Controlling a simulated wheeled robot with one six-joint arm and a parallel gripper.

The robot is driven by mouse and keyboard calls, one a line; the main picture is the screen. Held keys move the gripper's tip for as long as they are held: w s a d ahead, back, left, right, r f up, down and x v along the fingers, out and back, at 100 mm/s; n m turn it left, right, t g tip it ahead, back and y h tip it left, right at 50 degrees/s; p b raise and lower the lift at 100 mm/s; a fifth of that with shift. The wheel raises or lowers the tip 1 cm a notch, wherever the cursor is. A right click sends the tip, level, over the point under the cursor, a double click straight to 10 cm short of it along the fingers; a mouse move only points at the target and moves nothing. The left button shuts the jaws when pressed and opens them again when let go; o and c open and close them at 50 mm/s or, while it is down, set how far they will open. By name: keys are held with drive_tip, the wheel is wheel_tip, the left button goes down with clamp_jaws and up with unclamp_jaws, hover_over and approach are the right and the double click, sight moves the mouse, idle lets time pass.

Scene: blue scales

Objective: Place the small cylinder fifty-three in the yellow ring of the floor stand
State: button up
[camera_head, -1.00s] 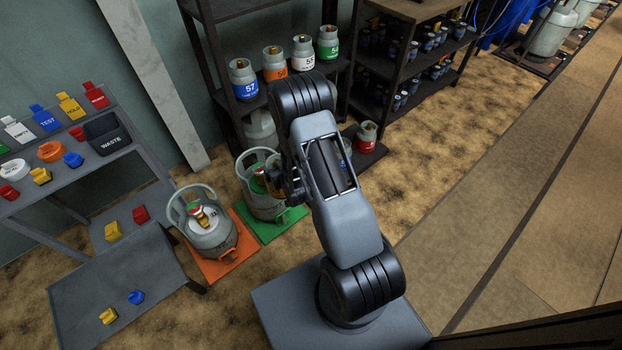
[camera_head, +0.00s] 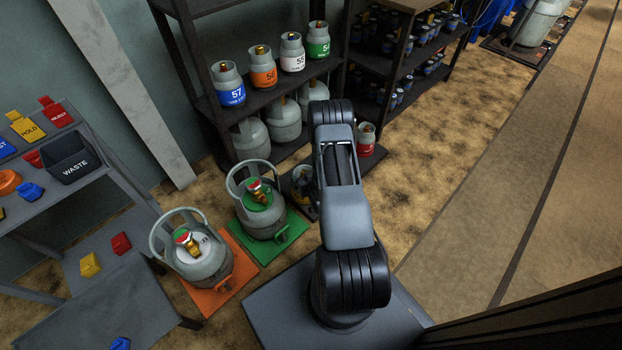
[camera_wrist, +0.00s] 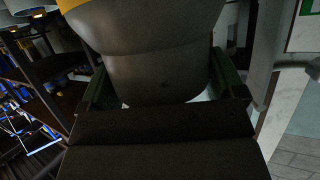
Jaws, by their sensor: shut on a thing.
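In the wrist view my gripper (camera_wrist: 163,88) is shut on a grey rounded body with a yellow band at the top edge, apparently the small cylinder (camera_wrist: 150,68); its number is not readable. In the head view my arm hides the gripper. A small grey cylinder (camera_head: 302,178) shows just left of the arm, partly covered, with some yellow low on it. The dark floor stand (camera_head: 376,153) shows right of the arm and carries a red-labelled cylinder (camera_head: 366,138). The yellow ring cannot be clearly made out; whether the held cylinder touches the stand cannot be told.
A shelf rack (camera_head: 262,112) behind holds small cylinders with blue, orange, white and green labels. Large cylinders stand on a green mat (camera_head: 285,238) and an orange mat (camera_head: 238,272) at left. A bench with a waste bin (camera_head: 68,158) is far left. Floor at right is clear.

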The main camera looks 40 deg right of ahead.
sight(309, 169)
drive_tip(key=w+d+f, duration=0.1)
drive_tip(key=w+d+b, duration=0.1)
drive_tip(key=w+d+f+b, duration=0.1)
drive_tip(key=d, duration=0.1)
drive_tip(key=shift+w+d+f, duration=0.1)
drive_tip(key=shift+w+f, duration=0.15)
drive_tip(key=shift+f, duration=0.1)
drive_tip(key=w+d+f+b, duration=0.3)
drive_tip(key=f+b, duration=0.2)
drive_tip(key=f, duration=0.3)
drive_tip(key=shift+d+f, duration=0.2)
drive_tip(key=shift+d, duration=0.05)
drive_tip(key=shift+f, duration=0.15)
drive_tip(key=o, duration=1.5)
